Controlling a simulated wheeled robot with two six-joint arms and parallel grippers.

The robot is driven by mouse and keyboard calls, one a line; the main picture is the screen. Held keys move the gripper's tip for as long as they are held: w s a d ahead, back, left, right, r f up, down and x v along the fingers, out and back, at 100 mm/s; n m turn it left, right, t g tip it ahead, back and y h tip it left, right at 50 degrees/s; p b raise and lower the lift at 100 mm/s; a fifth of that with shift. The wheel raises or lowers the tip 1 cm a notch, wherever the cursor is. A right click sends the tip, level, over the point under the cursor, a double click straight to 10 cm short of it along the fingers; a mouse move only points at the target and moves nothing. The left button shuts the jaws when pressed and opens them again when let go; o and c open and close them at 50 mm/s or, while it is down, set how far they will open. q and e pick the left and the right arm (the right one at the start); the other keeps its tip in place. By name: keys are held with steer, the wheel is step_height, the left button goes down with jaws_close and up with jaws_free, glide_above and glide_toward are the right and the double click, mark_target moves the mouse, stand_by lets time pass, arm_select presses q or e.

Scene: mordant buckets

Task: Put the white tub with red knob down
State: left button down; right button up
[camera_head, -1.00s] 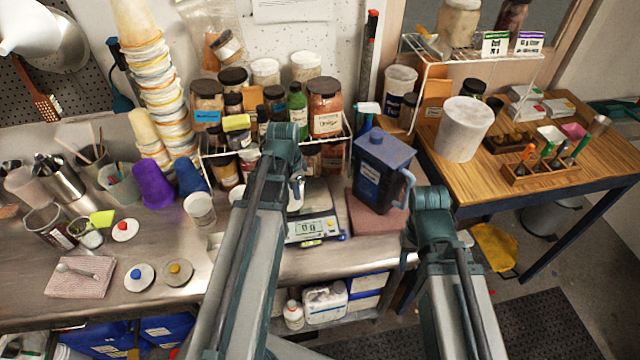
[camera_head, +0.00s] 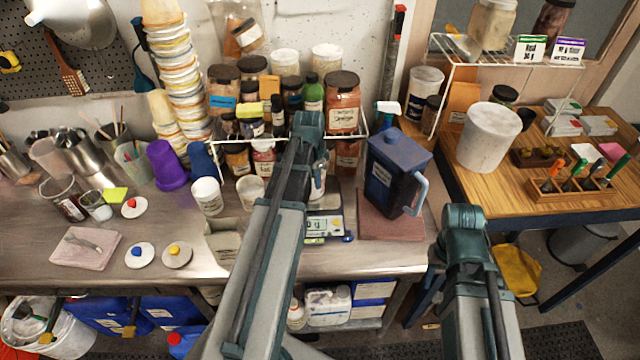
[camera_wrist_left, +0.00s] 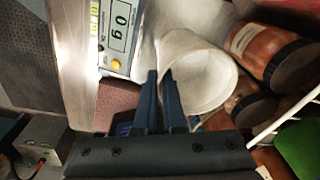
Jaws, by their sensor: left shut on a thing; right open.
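My left gripper (camera_wrist_left: 160,98) is shut on the rim of a white tub (camera_wrist_left: 205,75) in the left wrist view. The tub looks empty inside and has no lid on. It is beside or over the scale (camera_wrist_left: 118,35); I cannot tell whether it touches anything below. In the head view my left arm mostly hides this tub and gripper. A white lid with a red knob (camera_head: 134,207) lies on the metal bench (camera_head: 75,275). The scale also shows in the head view (camera_head: 322,228) and reads 0 g. My right gripper is hidden; only its arm shows.
Two white tubs (camera_head: 208,196) (camera_head: 250,191) stand left of my left arm. Lids with blue (camera_head: 139,255) and yellow knobs (camera_head: 176,255) lie on the bench. A dark blue jug (camera_head: 393,172) stands right of the scale. Jars crowd a wire rack (camera_head: 361,132) behind.

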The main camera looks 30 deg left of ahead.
arm_select(q)
steer(key=shift+a, duration=0.15)
steer(key=shift+f, duration=0.1)
steer(key=c, duration=1)
jaws_free()
steer(key=shift+r, duration=0.2)
step_height(320, 180, up, 12)
steer(key=s+p, duration=0.1)
steer(key=p, duration=1.1)
steer(key=shift+s, duration=0.3)
